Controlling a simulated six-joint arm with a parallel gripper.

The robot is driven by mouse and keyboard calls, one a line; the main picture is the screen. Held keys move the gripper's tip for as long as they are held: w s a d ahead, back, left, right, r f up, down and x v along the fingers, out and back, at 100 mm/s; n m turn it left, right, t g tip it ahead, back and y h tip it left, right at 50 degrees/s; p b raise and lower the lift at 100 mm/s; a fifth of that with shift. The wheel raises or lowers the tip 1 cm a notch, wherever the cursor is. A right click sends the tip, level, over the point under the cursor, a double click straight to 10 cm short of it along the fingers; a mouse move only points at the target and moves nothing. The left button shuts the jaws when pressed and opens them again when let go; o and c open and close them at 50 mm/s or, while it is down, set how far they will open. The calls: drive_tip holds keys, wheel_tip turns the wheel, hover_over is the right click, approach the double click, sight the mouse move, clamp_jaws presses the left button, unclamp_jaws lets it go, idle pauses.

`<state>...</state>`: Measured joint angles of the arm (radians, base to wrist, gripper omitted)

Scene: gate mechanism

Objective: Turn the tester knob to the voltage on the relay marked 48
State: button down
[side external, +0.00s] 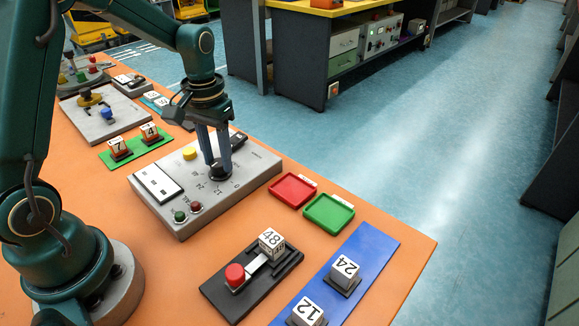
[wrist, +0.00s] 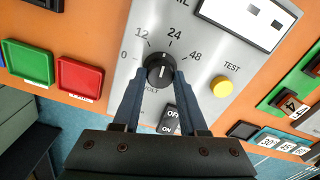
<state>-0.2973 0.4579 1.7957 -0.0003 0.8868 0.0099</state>
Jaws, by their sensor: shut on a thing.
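The grey tester (side external: 205,205) sits on the orange table with a black knob (wrist: 160,70) on its face. In the wrist view its dial is marked 0, 12, 24 and 48 (wrist: 195,55). The knob's white line points up between 12 and 24, seemingly nearer 24. My gripper (wrist: 161,78) is shut on the knob, one finger on each side; in the side view the fingers (side external: 217,168) come down onto it and partly hide it. The white relay marked 48 (side external: 271,242) sits on a black slide base with a red button (side external: 235,275).
Relays marked 24 (side external: 344,270) and 12 (side external: 307,314) stand on a blue strip at the front. Red (side external: 293,188) and green (side external: 329,211) trays lie right of the tester. A yellow TEST button (wrist: 221,86) and an OFF/ON switch (wrist: 170,119) are close to the knob.

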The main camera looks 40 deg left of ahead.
sight(218, 162)
drive_tip(key=m, duration=0.5)
drive_tip(key=shift+s+m, duration=0.1)
drive_tip(key=shift+m, duration=0.2)
drive_tip(key=m, duration=0.4)
drive_tip(key=shift+m, duration=0.3)
drive_tip(key=shift+c, duration=2.2)
unclamp_jaws()
drive_tip(key=shift+r, duration=0.1)
drive_tip(key=shift+r, duration=2.5)
